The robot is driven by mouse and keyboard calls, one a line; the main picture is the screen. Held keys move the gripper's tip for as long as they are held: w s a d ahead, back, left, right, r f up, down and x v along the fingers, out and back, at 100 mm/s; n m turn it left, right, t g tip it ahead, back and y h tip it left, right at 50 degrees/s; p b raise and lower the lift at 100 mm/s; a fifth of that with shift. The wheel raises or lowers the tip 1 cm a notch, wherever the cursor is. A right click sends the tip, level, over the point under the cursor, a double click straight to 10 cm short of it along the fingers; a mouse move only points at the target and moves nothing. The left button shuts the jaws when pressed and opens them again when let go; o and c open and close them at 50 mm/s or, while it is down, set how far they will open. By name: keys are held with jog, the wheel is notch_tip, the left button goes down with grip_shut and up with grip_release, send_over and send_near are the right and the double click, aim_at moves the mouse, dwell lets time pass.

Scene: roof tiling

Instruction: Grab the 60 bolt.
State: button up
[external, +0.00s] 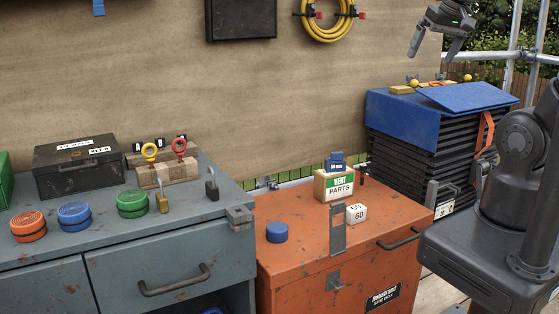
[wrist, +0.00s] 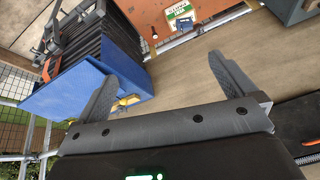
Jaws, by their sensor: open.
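The 60 bolt appears as a small white block marked 60 (external: 356,214) on top of the orange chest (external: 290,205). It stands to the right of a dark metal hasp and in front of the VENT PARTS box (external: 333,188). My gripper (external: 432,55) is high at the upper right of the external view, above the blue-covered stack and well away from the block. Its two fingers are spread, with nothing between them. In the wrist view the open gripper (wrist: 178,65) also shows empty. I cannot make out the white block in the wrist view.
A blue round piece (external: 277,232) sits on the chest's left side. A blue item (external: 336,160) tops the VENT PARTS box. The stack with its blue cover (external: 400,112) stands right of the chest. The grey cabinet (external: 100,243) holds coloured tins, padlocks and a black box.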

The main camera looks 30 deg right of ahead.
jog(key=s+n, duration=0.1)
jog(key=s+f, duration=0.1)
jog(key=s, duration=0.1)
jog(key=s+n, duration=0.1)
jog(key=shift+s+a+f+n+t, duration=0.3)
jog(key=shift+f+t, duration=0.05)
jog(key=shift+t, duration=0.05)
jog(key=c, duration=1.1)
jog(key=shift+c, duration=0.2)
jog(key=g, duration=0.1)
send_over(364, 170)
jog(key=s, duration=0.2)
notch_tip(364, 170, down, 35)
jog(key=shift+s+d+x, duration=0.15)
jog(key=shift+x, duration=2.7)
jog(key=shift+s+d+x, duration=0.15)
jog(key=shift+x, duration=2.65)
